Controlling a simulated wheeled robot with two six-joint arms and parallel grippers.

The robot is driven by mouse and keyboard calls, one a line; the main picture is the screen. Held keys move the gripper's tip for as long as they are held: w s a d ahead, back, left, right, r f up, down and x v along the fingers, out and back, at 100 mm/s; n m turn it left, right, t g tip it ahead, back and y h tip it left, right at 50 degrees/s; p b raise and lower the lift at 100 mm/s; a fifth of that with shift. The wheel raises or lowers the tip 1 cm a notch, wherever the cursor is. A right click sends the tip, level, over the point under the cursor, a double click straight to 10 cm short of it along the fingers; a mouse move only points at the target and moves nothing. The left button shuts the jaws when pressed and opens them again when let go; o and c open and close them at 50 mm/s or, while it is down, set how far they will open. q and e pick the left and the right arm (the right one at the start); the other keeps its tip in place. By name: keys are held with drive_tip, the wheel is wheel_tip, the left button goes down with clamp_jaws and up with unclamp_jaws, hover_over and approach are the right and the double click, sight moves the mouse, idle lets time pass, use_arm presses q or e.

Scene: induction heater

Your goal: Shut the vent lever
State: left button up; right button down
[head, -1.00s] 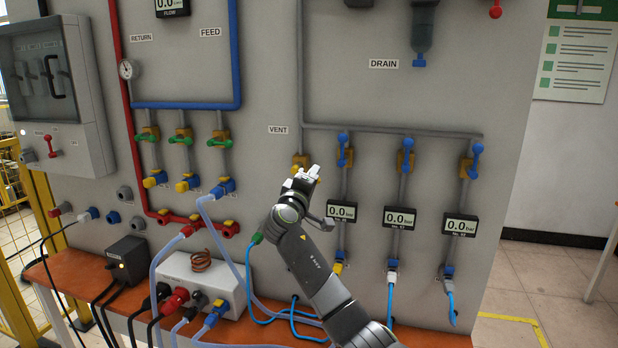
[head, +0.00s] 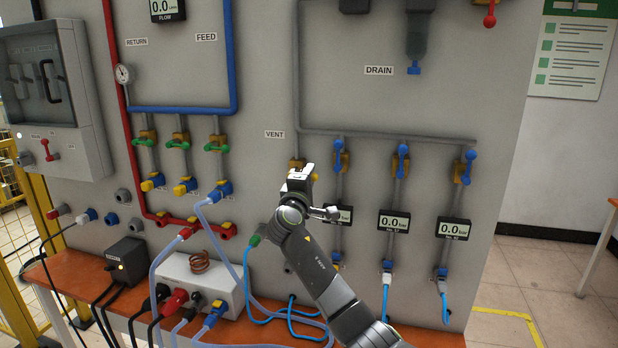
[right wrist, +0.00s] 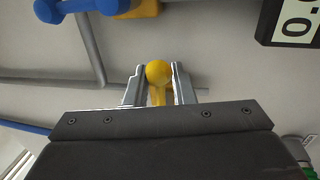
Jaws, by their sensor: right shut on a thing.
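The vent lever, a yellow handle with a round knob (right wrist: 158,73), shows between the two fingers of my right gripper (right wrist: 159,90) in the right wrist view. The gripper is shut on it. In the head view my right gripper (head: 300,174) is at the vent valve (head: 296,162), below the VENT label (head: 274,134). The gripper hides the lever there, so its exact angle cannot be told. My left gripper is out of view.
Blue-handled valves (head: 339,155) stand in a row to the right on the grey pipe. Small pressure displays (head: 394,222) hang below them, one partly behind my gripper. Green-handled valves (head: 181,140) are to the left. Hoses and a white box (head: 200,282) are on the orange bench below.

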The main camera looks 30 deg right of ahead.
drive_tip(key=shift+r, duration=0.15)
drive_tip(key=c, duration=1.3)
unclamp_jaws()
drive_tip(key=b+v, duration=0.6)
drive_tip(key=v, duration=1.1)
drive_tip(key=shift+a+f, duration=0.2)
drive_tip(key=shift+f, duration=0.05)
